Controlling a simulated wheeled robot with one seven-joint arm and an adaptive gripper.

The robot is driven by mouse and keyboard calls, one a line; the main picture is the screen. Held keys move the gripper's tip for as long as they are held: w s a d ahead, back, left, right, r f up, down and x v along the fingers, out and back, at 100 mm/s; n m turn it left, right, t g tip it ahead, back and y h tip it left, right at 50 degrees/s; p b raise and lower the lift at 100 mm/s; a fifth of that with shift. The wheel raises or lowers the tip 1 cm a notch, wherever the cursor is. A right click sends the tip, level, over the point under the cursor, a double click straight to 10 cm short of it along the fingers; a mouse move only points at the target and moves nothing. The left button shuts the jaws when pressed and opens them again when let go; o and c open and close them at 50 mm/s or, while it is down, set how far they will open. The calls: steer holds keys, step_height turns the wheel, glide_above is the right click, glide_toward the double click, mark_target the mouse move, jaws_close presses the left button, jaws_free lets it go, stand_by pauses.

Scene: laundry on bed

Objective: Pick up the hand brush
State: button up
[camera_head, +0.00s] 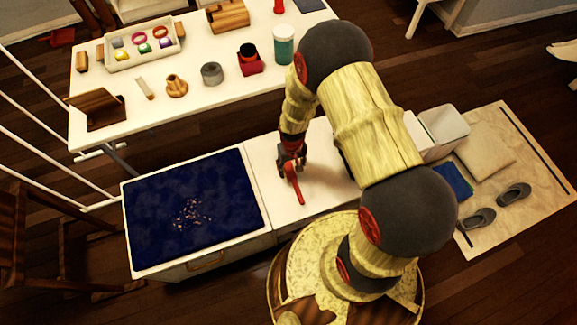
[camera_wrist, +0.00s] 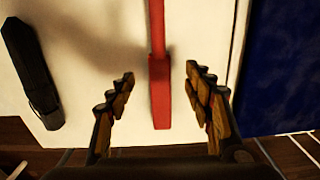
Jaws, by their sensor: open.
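A slim red object (camera_head: 297,190), which looks like the hand brush, lies on the white top beside the dark blue cloth. In the wrist view it has a narrow shaft and a wider red block (camera_wrist: 160,92). Bristles cannot be made out. My gripper (camera_head: 291,166) is open over its far end. In the wrist view the open fingers (camera_wrist: 160,82) stand on either side of the wider block, with a gap on both sides and nothing held. Whether the fingertips are level with it cannot be told.
A black elongated object (camera_wrist: 30,72) lies on the white top; my arm seems to hide it in the head view. The dark blue cloth (camera_head: 190,210) bears small crumbs. A white table (camera_head: 205,85) with several items stands behind. Slippers (camera_head: 480,218) lie on a mat at right.

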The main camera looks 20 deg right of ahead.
mark_target(292, 174)
step_height(292, 174, down, 7)
steer(key=b, duration=0.3)
steer(key=shift+b, duration=0.3)
steer(key=shift+r, duration=0.1)
steer(key=shift+c, duration=0.6)
steer(key=c, duration=1.1)
steer(key=shift+c, duration=0.7)
steer(key=shift+w+r, duration=0.1)
steer(key=shift+r, duration=0.05)
